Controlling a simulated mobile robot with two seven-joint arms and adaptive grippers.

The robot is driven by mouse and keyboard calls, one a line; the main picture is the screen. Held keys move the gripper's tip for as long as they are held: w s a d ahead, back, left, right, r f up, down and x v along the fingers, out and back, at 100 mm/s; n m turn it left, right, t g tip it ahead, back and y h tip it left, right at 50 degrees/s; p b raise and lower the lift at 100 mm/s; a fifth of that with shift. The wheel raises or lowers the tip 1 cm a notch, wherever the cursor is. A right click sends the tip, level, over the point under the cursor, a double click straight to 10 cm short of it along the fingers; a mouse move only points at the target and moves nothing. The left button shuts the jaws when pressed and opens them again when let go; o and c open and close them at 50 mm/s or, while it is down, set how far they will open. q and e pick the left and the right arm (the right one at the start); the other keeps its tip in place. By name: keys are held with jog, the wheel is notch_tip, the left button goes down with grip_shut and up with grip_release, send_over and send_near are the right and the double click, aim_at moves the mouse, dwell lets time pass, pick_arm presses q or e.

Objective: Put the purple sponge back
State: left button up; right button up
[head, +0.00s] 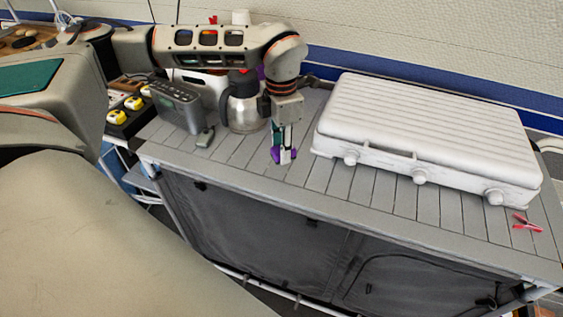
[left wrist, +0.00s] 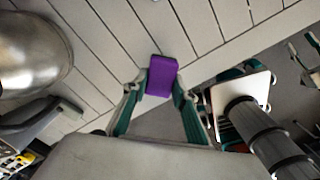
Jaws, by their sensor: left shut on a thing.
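The purple sponge (left wrist: 162,76) is between the fingertips of my left gripper (left wrist: 160,92) in the left wrist view. My left gripper is shut on it, with a finger against each side. In the head view the left gripper (head: 284,155) points down over the grey slatted table (head: 225,165), near its front edge. Only small purple parts of the sponge (head: 277,155) show there around the fingers. I cannot tell whether the sponge touches the table.
A metal jug (head: 243,112) stands just left of my left gripper, with a grey radio (head: 178,106) further left. A red clip (head: 526,222) lies at the right end. Slats in front of the case are bare.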

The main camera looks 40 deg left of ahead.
aim_at(281, 171)
pick_arm(q)
jog(key=shift+f, duration=2.55)
jog(key=o, duration=1.1)
jog(key=shift+f, duration=0.15)
jog(key=shift+c, duration=0.2)
notch_tip(281, 171, up, 12)
jog(key=shift+r+p, duration=0.2)
jog(key=shift+p, duration=0.1)
